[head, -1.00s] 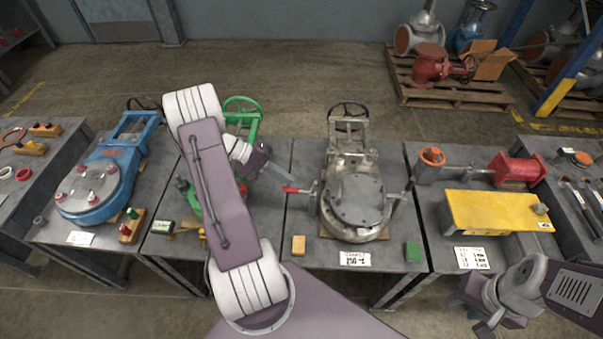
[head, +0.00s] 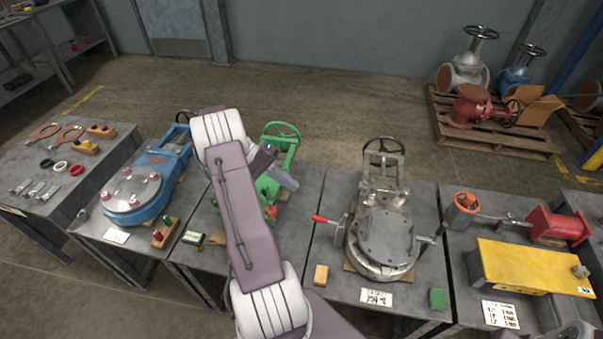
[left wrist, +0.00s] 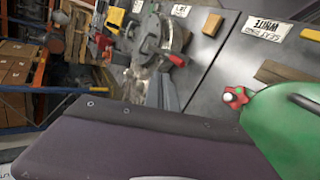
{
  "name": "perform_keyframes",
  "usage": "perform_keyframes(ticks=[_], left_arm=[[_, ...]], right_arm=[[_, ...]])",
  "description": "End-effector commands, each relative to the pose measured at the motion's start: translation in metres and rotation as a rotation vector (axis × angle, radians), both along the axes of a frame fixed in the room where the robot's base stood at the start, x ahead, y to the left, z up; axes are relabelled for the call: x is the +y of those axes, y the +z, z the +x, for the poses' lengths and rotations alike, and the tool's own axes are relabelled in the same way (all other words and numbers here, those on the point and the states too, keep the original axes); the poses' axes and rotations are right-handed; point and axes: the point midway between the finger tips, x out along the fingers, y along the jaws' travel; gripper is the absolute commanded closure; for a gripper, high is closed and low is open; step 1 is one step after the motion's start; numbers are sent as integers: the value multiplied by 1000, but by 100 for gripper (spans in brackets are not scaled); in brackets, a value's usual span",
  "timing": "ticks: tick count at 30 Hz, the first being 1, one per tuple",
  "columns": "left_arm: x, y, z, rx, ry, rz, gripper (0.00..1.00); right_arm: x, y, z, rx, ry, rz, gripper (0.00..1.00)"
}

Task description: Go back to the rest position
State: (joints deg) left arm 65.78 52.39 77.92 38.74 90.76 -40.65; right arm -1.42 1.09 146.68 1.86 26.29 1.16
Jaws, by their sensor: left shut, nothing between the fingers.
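My left gripper (head: 288,181) is shut and empty. It is above the table with the green valve (head: 272,190), close to that valve and left of the grey valve (head: 387,235). In the left wrist view its fingers (left wrist: 168,95) show in front of the grey valve, with the green casting (left wrist: 285,130) at the lower right. My left arm hides part of the green valve. Only a small part of my right arm shows at the bottom right edge of the head view, and its gripper is out of frame.
A blue valve (head: 135,195) stands on the table at left. A yellow block (head: 530,266) and a red-ended part (head: 555,225) lie on the table at right. A pallet (head: 500,135) with valves is at the back right.

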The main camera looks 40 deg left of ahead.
Motion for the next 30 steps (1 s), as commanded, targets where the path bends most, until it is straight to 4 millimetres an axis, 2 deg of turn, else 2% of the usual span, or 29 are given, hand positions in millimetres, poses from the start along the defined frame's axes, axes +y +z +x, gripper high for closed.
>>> perform_keyframes(ticks=[8,11,14,15,17,18,20,21,23,24,26,27,30], left_arm=[[-2,1,2,0,-6,0,100],[-23,18,22,-12,-89,22,100],[-75,63,57,-52,-261,82,100],[-107,82,63,-56,-348,97,100],[-159,105,63,-51,-491,135,100],[-194,116,55,-36,-584,178,100],[-239,124,35,0,-706,269,100],[-262,125,18,25,-771,344,100],[-284,121,-10,52,-842,472,100],[-290,115,-28,62,-870,557,100],[-291,104,-48,64,-883,675,100],[-288,96,-59,61,-876,745,100],[-268,70,-75,59,-793,879,100]], right_arm=[[0,1,0,0,0,0,64],[0,9,0,0,0,0,64],[0,23,0,0,0,0,64],[0,29,0,0,0,0,64],[0,39,0,0,0,0,64],[0,46,0,0,0,0,64],[0,56,0,0,0,0,64],[0,62,0,0,0,0,64],[0,69,0,0,0,0,64],[0,73,0,0,0,0,64],[0,76,0,0,0,0,64],[0,77,0,0,0,0,64],[0,75,0,0,0,0,64]])
